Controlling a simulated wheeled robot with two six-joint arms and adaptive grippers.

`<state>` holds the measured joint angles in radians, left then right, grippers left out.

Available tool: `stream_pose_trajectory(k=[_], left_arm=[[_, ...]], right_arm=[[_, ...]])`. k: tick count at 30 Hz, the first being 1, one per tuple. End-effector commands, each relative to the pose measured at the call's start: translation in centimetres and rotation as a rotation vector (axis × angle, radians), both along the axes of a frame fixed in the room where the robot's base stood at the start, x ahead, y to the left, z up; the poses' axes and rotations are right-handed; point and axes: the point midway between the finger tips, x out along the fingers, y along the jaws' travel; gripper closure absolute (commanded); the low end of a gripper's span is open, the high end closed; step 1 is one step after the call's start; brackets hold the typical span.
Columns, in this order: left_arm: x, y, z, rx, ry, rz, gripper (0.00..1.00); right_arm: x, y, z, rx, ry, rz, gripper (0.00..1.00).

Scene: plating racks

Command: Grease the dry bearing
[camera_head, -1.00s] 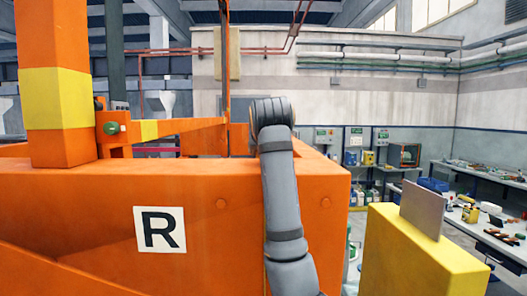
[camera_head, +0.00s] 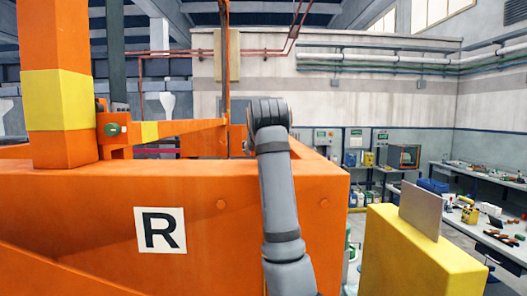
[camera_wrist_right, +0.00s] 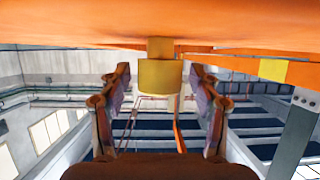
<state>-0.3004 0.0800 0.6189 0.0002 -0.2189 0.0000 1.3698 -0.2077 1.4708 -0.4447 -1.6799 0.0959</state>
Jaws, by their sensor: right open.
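In the right wrist view my right gripper (camera_wrist_right: 160,100) is open, with one finger on each side. A brass-yellow stepped cylinder (camera_wrist_right: 160,77) shows between the fingers, its narrower end against an orange surface (camera_wrist_right: 110,20). Gaps show on both sides of it, and I cannot tell its depth relative to the fingertips. I cannot tell whether it is the bearing or a grease fitting. In the head view my grey right arm rises in front of the orange machine (camera_head: 90,215) and bends away at its top edge, hiding the right gripper. My left gripper is in neither view.
The orange machine carries a white R plate (camera_head: 160,230), a post with a yellow band (camera_head: 57,100) and a beam with a green knob (camera_head: 112,129). A yellow block (camera_head: 420,260) with a grey plate (camera_head: 422,210) stands right. Workbenches (camera_head: 475,185) lie farther right.

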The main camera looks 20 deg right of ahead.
Motion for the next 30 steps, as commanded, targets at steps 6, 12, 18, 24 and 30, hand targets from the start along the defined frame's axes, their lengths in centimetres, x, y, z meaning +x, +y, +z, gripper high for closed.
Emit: stream_pose_trajectory(k=[6, 12, 18, 24, 30], left_arm=[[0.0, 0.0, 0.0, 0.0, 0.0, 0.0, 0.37], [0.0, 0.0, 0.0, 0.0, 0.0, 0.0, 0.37], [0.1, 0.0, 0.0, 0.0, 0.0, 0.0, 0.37], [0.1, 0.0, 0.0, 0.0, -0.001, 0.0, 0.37], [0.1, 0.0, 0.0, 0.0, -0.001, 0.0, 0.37]], right_arm=[[-2.9, 0.9, 1.4, 0.002, -0.007, 0.003, 0.37], [-7.4, 2.1, 3.3, 0.002, -0.005, 0.003, 0.37], [-10.2, 2.8, 4.4, 0.0, -0.002, 0.002, 0.37], [-10.9, 2.9, 4.6, 0.001, -0.001, 0.0, 0.37], [-10.9, 2.9, 4.6, 0.0, -0.001, 0.0, 0.37]])
